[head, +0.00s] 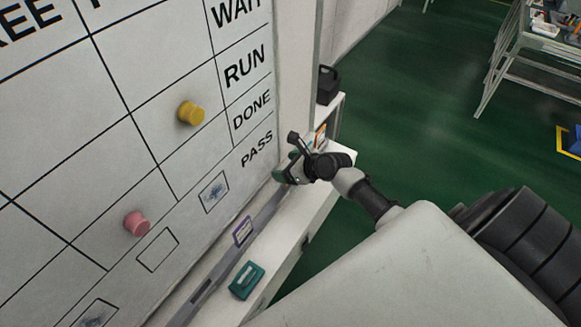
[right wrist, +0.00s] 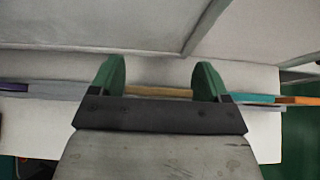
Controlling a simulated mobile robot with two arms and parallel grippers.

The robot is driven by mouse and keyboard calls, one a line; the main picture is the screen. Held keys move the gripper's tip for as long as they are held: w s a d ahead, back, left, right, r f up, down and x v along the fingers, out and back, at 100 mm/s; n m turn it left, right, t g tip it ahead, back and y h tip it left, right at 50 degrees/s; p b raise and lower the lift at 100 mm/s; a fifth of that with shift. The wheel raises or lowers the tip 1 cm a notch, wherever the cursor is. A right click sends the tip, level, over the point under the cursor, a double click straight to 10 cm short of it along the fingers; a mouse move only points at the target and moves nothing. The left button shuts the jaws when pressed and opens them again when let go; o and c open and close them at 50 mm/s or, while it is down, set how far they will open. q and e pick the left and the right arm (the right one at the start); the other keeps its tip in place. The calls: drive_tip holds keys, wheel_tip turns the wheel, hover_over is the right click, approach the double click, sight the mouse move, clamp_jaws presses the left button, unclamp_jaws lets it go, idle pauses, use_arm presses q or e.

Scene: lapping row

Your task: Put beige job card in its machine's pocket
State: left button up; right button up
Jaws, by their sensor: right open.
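The beige job card (right wrist: 158,92) shows in the right wrist view as a thin strip seen edge-on, lying between the two green fingertips. My right gripper (right wrist: 159,80) is open around it; gaps show between the strip's visible part and the fingers only unclearly. In the head view my right gripper (head: 284,172) is at the ledge (head: 225,262) below the whiteboard (head: 95,130), and I cannot make out the beige card there. No machine pocket can be made out. My left gripper is not in view.
A purple card (head: 243,230) stands on the ledge. In the wrist view a teal card (right wrist: 255,98) and an orange card (right wrist: 300,100) are right of the gripper. A green object (head: 246,280) lies on the shelf. Yellow (head: 190,112) and pink magnets (head: 136,222) stick out from the board.

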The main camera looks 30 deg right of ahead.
drive_tip(key=shift+w+a+f, duration=0.15)
drive_tip(key=shift+w+f, duration=0.1)
drive_tip(key=shift+s, duration=0.1)
drive_tip(key=shift+c, duration=0.4)
drive_tip(key=c, duration=0.6)
drive_tip(key=shift+r, duration=0.1)
